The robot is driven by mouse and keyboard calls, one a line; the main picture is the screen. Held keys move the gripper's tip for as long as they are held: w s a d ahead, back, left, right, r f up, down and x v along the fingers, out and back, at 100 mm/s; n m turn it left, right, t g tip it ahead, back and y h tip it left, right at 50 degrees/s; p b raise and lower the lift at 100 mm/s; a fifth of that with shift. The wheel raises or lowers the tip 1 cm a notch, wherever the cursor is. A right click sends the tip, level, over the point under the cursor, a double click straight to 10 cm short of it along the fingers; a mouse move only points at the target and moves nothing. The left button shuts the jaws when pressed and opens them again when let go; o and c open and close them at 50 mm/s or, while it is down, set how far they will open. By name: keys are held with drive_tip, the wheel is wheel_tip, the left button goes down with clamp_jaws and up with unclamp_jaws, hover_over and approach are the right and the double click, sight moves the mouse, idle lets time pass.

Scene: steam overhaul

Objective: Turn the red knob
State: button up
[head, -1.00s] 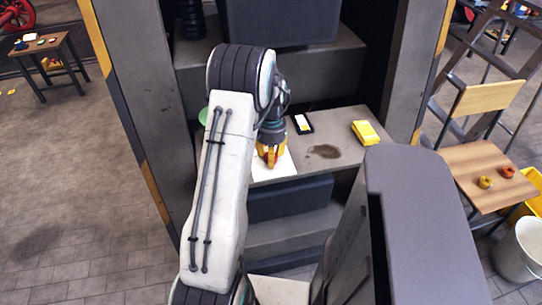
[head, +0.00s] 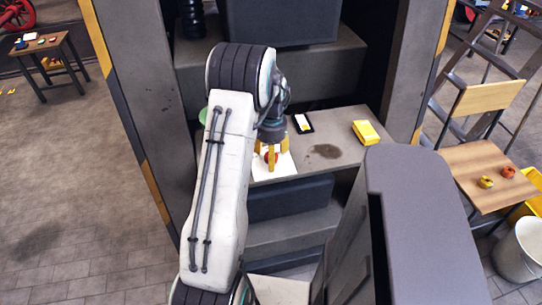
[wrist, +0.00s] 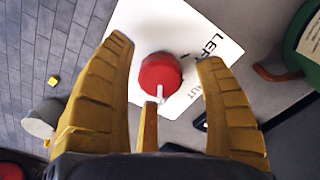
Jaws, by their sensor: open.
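The red knob (wrist: 160,74) is round, with a small white pointer toward the bottom of the wrist view. It sits on a white sheet (wrist: 190,33) with partly hidden black lettering. In the head view the knob (head: 269,157) shows between the yellow fingers of my gripper (head: 271,160). My gripper (wrist: 164,55) is open, with a wide finger on each side of the knob and a third finger below it in the wrist view. Gaps show between the fingers and the knob. The knob's far side is hidden in the head view.
The sheet lies on a grey shelf (head: 350,165) between dark upright posts. A green object (wrist: 304,38) stands close by. The shelf's front is clear.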

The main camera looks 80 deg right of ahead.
wheel_tip(320, 180, up, 11)
drive_tip(key=shift+r, duration=0.15)
idle(0.4)
idle(0.6)
drive_tip(key=a+f+n, duration=0.1)
drive_tip(key=a+f, duration=0.1)
drive_tip(key=a+f+n+y, duration=0.1)
drive_tip(key=a+f, duration=0.1)
drive_tip(key=a, duration=0.1)
drive_tip(key=shift+w+f, duration=0.15)
drive_tip(key=shift+f, duration=0.2)
drive_tip(key=w+a+r+n+t+p, duration=0.1)
drive_tip(key=w+a+r+n, duration=0.3)
drive_tip(key=a, duration=0.9)
drive_tip(key=w+a+r+n+t+p, duration=0.1)
drive_tip(key=w+a+r+n, duration=0.4)
drive_tip(key=w+a+n, duration=0.4)
drive_tip(key=w+a+r+n+t+h+p, duration=0.1)
drive_tip(key=w+a+r+n, duration=0.4)
drive_tip(key=a, duration=1.3)
drive_tip(key=shift+w+r+n, duration=0.2)
drive_tip(key=shift+w+n, duration=0.7)
drive_tip(key=shift+w, duration=0.15)
